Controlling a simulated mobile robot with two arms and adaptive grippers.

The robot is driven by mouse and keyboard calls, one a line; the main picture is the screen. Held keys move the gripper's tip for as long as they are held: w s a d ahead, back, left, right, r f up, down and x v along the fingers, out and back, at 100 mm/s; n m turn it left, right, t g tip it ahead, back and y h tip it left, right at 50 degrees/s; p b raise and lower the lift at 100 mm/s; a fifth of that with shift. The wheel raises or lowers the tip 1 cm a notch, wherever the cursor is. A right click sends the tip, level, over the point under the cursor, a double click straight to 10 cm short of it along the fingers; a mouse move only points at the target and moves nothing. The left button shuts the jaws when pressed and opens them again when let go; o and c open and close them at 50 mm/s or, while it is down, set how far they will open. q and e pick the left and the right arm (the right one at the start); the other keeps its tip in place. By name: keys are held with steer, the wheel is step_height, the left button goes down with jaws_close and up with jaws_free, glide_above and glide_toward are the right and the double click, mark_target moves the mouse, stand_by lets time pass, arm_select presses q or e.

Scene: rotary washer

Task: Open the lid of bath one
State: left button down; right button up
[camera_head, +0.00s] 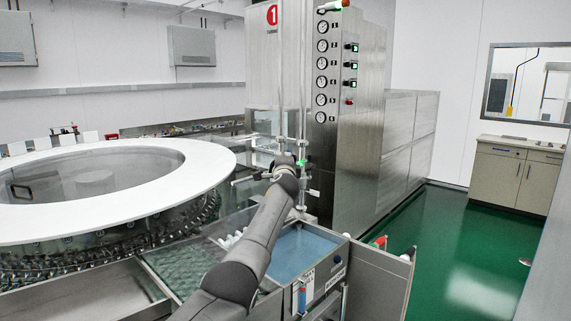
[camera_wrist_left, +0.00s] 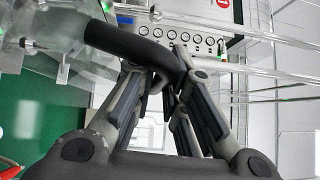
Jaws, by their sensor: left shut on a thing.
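My left gripper (camera_head: 285,163) is at the far end of my arm, in front of the steel cabinet marked with a red 1. In the left wrist view its fingers (camera_wrist_left: 174,72) are closed around the end of a black curved handle (camera_wrist_left: 130,42). Clear, see-through material (camera_wrist_left: 60,28) shows beside the handle at the upper left. The lid's outline and how far it stands open cannot be told. Two open baths lie below my arm, one with blue liquid (camera_head: 305,250) and one greenish (camera_head: 195,262). My right gripper is not in view.
A round washer with a white ring (camera_head: 90,215) stands at left. The steel cabinet (camera_head: 360,110) with gauges rises behind the gripper, with vertical clear rods (camera_head: 303,75) close by. Green floor (camera_head: 470,250) is free at right.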

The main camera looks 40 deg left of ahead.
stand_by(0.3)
arm_select(q)
steer(key=c, duration=1.8)
jaws_free()
steer(key=shift+o, duration=0.2)
steer(key=v, duration=1.2)
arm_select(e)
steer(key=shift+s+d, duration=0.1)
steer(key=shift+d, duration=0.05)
